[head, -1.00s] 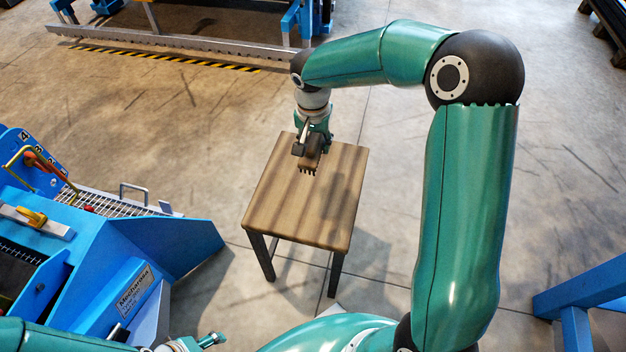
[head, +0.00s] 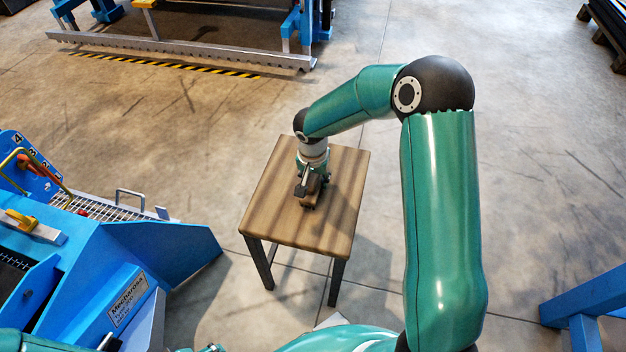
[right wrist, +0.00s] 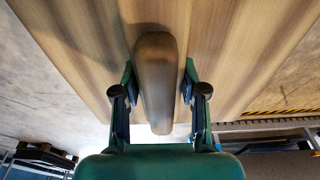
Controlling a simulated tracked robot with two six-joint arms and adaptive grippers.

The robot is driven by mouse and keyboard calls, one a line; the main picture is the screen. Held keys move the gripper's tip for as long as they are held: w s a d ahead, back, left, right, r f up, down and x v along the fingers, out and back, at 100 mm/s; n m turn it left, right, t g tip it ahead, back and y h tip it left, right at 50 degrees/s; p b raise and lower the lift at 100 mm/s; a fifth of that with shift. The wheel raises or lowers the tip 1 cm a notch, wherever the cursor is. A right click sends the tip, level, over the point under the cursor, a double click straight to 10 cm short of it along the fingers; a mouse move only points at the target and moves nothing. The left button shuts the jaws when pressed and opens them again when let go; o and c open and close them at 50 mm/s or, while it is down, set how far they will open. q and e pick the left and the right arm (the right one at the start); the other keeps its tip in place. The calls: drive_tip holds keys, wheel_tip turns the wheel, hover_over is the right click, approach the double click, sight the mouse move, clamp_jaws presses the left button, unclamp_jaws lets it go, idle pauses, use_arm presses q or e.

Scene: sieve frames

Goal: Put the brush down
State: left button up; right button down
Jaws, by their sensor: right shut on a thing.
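The brush (head: 311,197) has a brown wooden body and is over the middle of a small wooden table (head: 325,230). My right gripper (head: 311,184) is shut on it from above. In the right wrist view the rounded wooden body of the brush (right wrist: 155,75) lies between the two fingers (right wrist: 160,92), with the tabletop (right wrist: 235,50) behind it. The bristles are mostly hidden, and I cannot tell whether they touch the tabletop. Of my left arm only small parts show at the bottom left edge; its gripper is not clearly visible.
The tabletop is otherwise bare. A blue machine (head: 150,255) with a metal grating (head: 105,205) stands to the left. A blue frame (head: 590,300) is at the lower right. A metal rail (head: 180,53) with blue posts lies at the back. The concrete floor around the table is free.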

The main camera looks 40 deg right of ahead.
sight(313, 177)
drive_tip(key=c, duration=0.6)
unclamp_jaws()
drive_tip(key=shift+c, duration=0.2)
drive_tip(key=shift+r, duration=0.3)
drive_tip(key=r+p, duration=0.1)
drive_tip(key=r, duration=0.2)
drive_tip(key=a+r, duration=0.1)
drive_tip(key=r, duration=0.3)
drive_tip(key=s+r+p, duration=0.1)
drive_tip(key=r, duration=0.3)
drive_tip(key=shift+s+a+r+p, duration=0.1)
drive_tip(key=shift+a+r+p, duration=0.1)
drive_tip(key=shift+p, duration=0.1)
